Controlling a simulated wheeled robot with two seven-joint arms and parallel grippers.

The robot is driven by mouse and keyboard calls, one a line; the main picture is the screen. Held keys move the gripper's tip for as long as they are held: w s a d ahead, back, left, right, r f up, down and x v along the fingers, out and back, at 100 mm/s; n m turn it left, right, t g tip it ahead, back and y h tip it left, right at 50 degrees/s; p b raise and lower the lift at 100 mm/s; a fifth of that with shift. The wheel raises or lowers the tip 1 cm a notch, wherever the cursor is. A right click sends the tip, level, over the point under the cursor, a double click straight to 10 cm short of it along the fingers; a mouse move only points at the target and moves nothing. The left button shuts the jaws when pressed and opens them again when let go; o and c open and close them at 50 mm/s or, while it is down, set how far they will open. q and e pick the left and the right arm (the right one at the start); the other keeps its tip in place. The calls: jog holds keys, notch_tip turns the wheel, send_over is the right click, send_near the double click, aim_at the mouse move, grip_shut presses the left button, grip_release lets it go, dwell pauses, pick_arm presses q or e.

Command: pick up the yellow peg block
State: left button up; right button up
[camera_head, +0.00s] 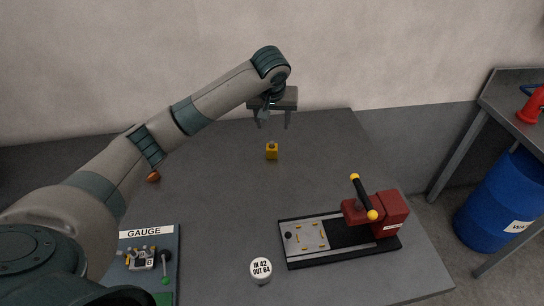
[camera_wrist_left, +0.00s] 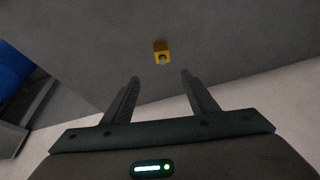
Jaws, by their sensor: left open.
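The yellow peg block (camera_head: 272,152) stands on the grey table, toward the back middle. It is a small yellow cube with a short grey peg on top. My left gripper (camera_head: 271,122) is open and empty, above the table and behind the block in the head view. In the left wrist view the block (camera_wrist_left: 161,51) lies beyond the two spread fingertips (camera_wrist_left: 160,82), about midway between them and apart from both. My right gripper is in neither view.
A red clamp fixture (camera_head: 377,216) with a black handle stands at the right front. A gauge board (camera_head: 168,240) is at the left front, a round labelled piece (camera_head: 261,270) at the front and a copper coil (camera_head: 153,177) at the left. The table around the block is clear.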

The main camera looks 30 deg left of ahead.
pick_arm(q)
jog(key=shift+f+b, duration=0.45)
jog(key=shift+f, duration=0.3)
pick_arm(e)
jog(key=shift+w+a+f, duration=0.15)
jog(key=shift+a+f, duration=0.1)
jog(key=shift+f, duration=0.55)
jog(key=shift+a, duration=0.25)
pick_arm(q)
jog(key=p, duration=0.4)
send_near(273, 148)
jog(key=x, duration=0.4)
jog(key=shift+w+f, duration=0.15)
jog(key=shift+f, duration=0.25)
jog(key=shift+w+f, duration=0.15)
jog(key=shift+f, duration=0.25)
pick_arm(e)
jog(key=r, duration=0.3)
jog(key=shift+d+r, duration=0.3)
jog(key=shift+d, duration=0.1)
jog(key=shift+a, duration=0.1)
